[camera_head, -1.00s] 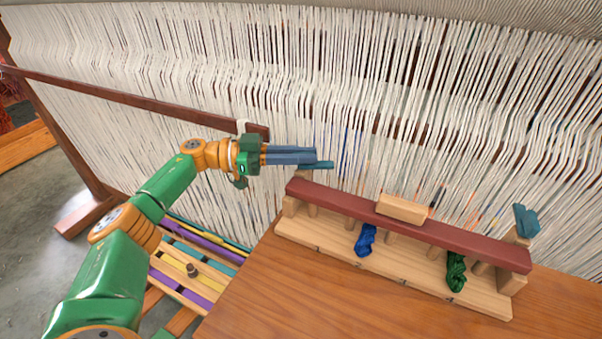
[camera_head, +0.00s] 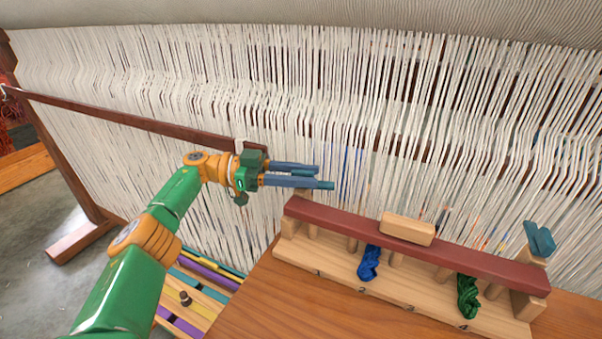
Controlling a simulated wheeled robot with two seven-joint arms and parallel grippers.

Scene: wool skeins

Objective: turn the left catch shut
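The left catch (camera_head: 326,186) is a small teal piece at the top of the left post, at the left end of the dark red bar (camera_head: 370,223). It is partly hidden by my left gripper, so its angle is hard to read. My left gripper (camera_head: 318,175) has its two blue-grey fingers apart, with a gap between them. The lower finger's tip overlaps the catch in the picture; I cannot tell whether they touch. The right catch (camera_head: 539,239), also teal, sits on top of the right post (camera_head: 527,290). My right gripper is not in view.
The bar carries a pale wooden block (camera_head: 407,229) and lies over a numbered wooden rack (camera_head: 390,298). A blue skein (camera_head: 369,263) and a green skein (camera_head: 467,297) hang there. White loom threads (camera_head: 420,120) rise close behind. The table (camera_head: 260,300) is bare at front left.

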